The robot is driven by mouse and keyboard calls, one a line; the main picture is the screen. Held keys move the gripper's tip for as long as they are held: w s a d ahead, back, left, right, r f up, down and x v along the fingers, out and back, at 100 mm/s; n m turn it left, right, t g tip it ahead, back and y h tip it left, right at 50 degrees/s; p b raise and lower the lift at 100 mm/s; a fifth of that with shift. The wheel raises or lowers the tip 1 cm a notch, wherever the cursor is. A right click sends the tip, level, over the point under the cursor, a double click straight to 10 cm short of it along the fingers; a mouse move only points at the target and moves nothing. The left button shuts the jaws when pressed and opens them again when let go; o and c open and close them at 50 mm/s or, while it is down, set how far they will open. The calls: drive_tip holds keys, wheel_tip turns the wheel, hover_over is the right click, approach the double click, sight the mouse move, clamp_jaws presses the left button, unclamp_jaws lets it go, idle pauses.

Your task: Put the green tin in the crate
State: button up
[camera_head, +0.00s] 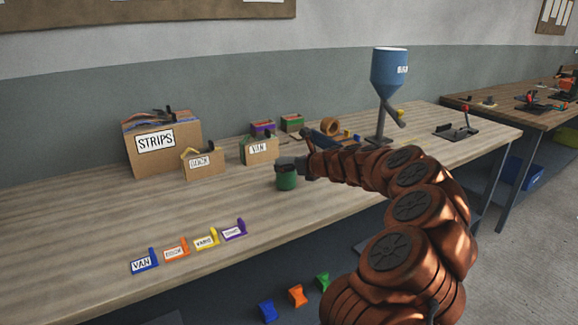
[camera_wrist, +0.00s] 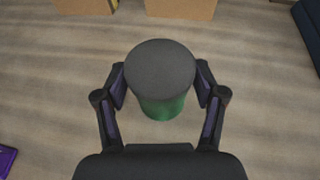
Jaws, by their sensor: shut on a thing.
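The green tin (camera_head: 287,181) has a dark grey round top and shows upright over the middle of the workbench. In the wrist view the green tin (camera_wrist: 162,106) is between the two fingers, its top facing the camera. My gripper (camera_wrist: 161,78) is shut on the tin, with a finger on each side. In the head view my gripper (camera_head: 299,166) reaches the tin from the right. I cannot tell whether the tin touches the bench or is just above it. No thing is marked as the crate; a blue open container (camera_head: 524,172) stands low under the far right table.
On the workbench (camera_head: 90,225), cardboard boxes labelled STRIPS (camera_head: 165,160), one hard to read (camera_head: 203,172) and VAN (camera_head: 260,157) stand behind the tin. A blue hopper (camera_head: 389,70) stands at the back right. Several coloured label holders (camera_head: 176,249) line the front edge. Bare bench lies left of the tin.

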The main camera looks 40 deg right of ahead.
drive_tip(key=o, duration=1.3)
drive_tip(key=shift+f, duration=0.1)
drive_tip(key=shift+s+r, duration=0.15)
drive_tip(key=shift+r, duration=0.05)
drive_tip(key=v, duration=1.1)
drive_tip(key=shift+s+r, duration=0.15)
drive_tip(key=shift+s, duration=0.15)
